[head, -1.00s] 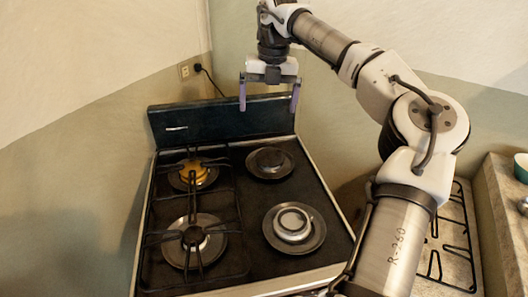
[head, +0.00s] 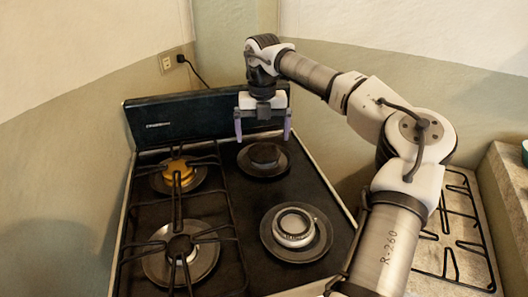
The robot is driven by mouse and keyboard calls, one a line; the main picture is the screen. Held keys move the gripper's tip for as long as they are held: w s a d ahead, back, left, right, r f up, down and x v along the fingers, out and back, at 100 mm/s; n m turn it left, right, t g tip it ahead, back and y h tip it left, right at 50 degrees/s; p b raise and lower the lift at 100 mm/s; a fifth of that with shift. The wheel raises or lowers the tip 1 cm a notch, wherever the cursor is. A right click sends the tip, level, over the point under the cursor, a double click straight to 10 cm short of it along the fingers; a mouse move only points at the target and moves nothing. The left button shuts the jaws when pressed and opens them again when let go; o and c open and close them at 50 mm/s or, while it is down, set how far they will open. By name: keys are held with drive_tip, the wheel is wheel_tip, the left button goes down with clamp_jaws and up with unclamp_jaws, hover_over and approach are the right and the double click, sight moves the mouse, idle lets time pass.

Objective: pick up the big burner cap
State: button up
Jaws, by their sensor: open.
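My gripper (head: 263,137) is open and empty, pointing down with its two light purple fingers apart. In the head view it appears over the back right burner of the stove, and its exact height above it is hard to judge. A round dark cap (head: 264,155) sits on that burner, between and just below the fingertips in the picture. The front right burner (head: 293,228) shows a pale metal ring with a lighter centre and no dark cap. Which part is the big burner cap is not certain; the dark one fits.
A black grate (head: 179,228) covers the left burners, one with a brassy top (head: 178,171). The stove's dark back panel (head: 190,117) rises behind the gripper. Another grate (head: 452,240) lies on the counter at right. A socket with a cord is on the wall.

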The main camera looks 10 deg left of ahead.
sight(264, 152)
drive_tip(key=shift+w+d+f+p, duration=0.15)
drive_tip(key=shift+f+p, duration=0.75)
drive_tip(key=shift+f, duration=1.85)
drive_tip(key=c, duration=1)
drive_tip(key=shift+o, duration=0.2)
drive_tip(key=shift+r, duration=0.15)
